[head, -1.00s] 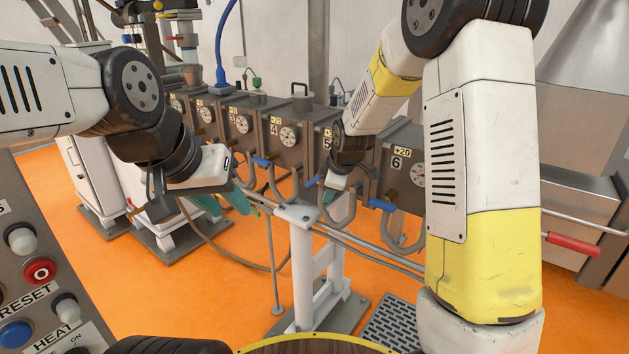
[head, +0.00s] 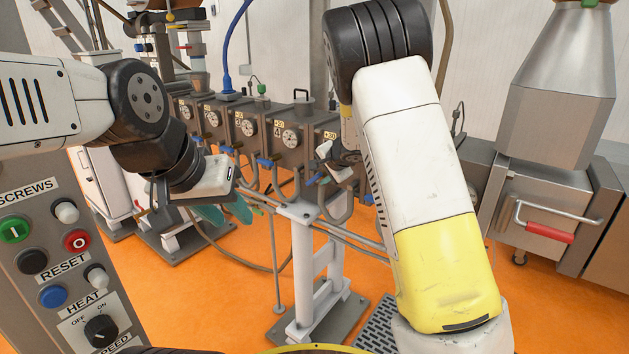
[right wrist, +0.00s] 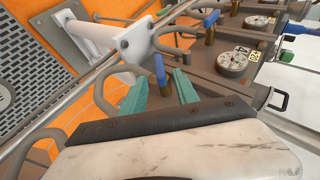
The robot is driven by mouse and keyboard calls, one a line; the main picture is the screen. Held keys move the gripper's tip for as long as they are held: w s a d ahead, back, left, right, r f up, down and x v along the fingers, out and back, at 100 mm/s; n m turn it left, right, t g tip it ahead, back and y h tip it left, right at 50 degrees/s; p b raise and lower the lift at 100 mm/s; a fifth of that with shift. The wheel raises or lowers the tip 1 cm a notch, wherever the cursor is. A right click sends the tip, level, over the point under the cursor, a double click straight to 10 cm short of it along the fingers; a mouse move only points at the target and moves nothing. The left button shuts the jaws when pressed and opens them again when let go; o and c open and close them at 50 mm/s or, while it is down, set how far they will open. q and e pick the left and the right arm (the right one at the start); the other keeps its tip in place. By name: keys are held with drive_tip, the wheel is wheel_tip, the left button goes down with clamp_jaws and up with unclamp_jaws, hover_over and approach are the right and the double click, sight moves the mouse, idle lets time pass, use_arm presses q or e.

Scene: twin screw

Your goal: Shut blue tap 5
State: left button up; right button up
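Blue tap 5 (head: 313,180) has a small blue handle on a bent grey pipe below the row of grey barrel blocks. It also shows in the right wrist view (right wrist: 160,68), ahead of and between the teal fingertips of my right gripper (right wrist: 158,84). Those fingers are apart, one on each side of the handle; I cannot tell whether they touch it. In the head view the right arm hides most of that gripper and the block behind it. My left gripper (head: 224,211), with teal fingers apart, hangs empty to the left, away from the taps.
A white post (head: 302,262) stands below the tap, close to the right gripper. Grey pipes (head: 345,240) run beside it. Another blue tap (head: 264,162) is further left. A control panel (head: 45,255) stands at lower left; a hopper machine (head: 550,205) is at right.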

sight(316, 177)
drive_tip(key=x, duration=0.7)
drive_tip(key=shift+w+f, duration=0.2)
drive_tip(key=shift+w, duration=0.05)
drive_tip(key=shift+a, duration=0.1)
drive_tip(key=shift+c, duration=0.5)
clamp_jaws()
